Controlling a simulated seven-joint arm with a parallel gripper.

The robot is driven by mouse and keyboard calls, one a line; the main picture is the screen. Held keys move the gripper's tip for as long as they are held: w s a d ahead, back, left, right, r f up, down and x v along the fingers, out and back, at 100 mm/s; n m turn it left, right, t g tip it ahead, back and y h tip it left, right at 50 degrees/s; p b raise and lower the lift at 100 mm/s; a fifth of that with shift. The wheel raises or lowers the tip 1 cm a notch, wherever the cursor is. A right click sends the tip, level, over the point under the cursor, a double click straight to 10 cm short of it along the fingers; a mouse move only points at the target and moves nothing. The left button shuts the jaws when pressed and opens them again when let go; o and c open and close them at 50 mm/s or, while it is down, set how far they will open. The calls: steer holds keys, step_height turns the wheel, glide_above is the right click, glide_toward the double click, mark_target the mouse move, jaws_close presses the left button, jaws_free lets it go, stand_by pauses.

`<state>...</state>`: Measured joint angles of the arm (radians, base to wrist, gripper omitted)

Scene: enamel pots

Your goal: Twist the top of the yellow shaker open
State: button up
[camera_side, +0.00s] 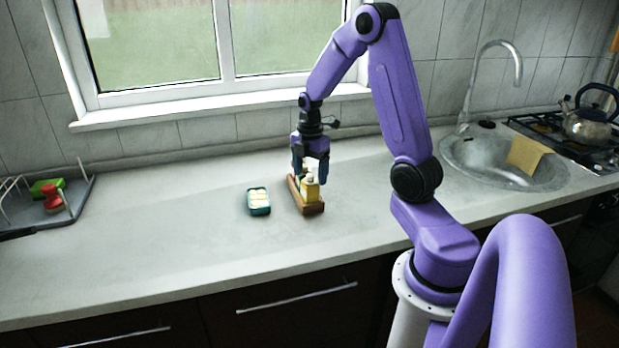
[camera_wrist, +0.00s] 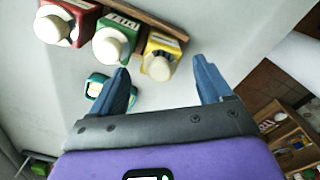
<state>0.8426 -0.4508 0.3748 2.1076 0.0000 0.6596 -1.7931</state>
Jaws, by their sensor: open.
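The yellow shaker (camera_side: 310,190) with a white top stands at the near end of a wooden rack (camera_side: 313,209). In the wrist view the yellow shaker (camera_wrist: 165,45) is the rightmost of three shakers, beside a green one (camera_wrist: 124,24) and a red one (camera_wrist: 78,10). My gripper (camera_side: 311,172) points down close above the rack. In the wrist view my gripper (camera_wrist: 160,66) is open, and the white top appears in the gap between the blue fingertips. I see no contact; the exact height gap is unclear. In the side view the fingers partly hide the shakers.
A teal dish (camera_side: 258,201) with pale contents sits just left of the rack. A drying tray (camera_side: 80,200) with a red and a green item is at far left. The sink (camera_side: 490,170) and stove with kettle (camera_side: 588,125) are at right. The front counter is clear.

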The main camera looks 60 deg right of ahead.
steer(key=shift+r, duration=3.5)
step_height(320, 180, up, 17)
steer(key=s+a+f+m, duration=0.1)
steer(key=s+a+f, duration=0.15)
steer(key=a, duration=0.75)
steer(key=s+a+f, duration=0.1)
steer(key=a+f, duration=0.3)
steer(key=a, duration=0.5)
steer(key=s+a+f+m, duration=0.1)
steer(key=s+a+f, duration=0.3)
steer(key=s, duration=0.5)
steer(key=s+a+f+m, duration=0.1)
steer(key=s+a+f, duration=0.3)
steer(key=s, duration=0.5)
steer(key=shift+s+a+f, duration=0.2)
steer(key=shift+f, duration=0.35)
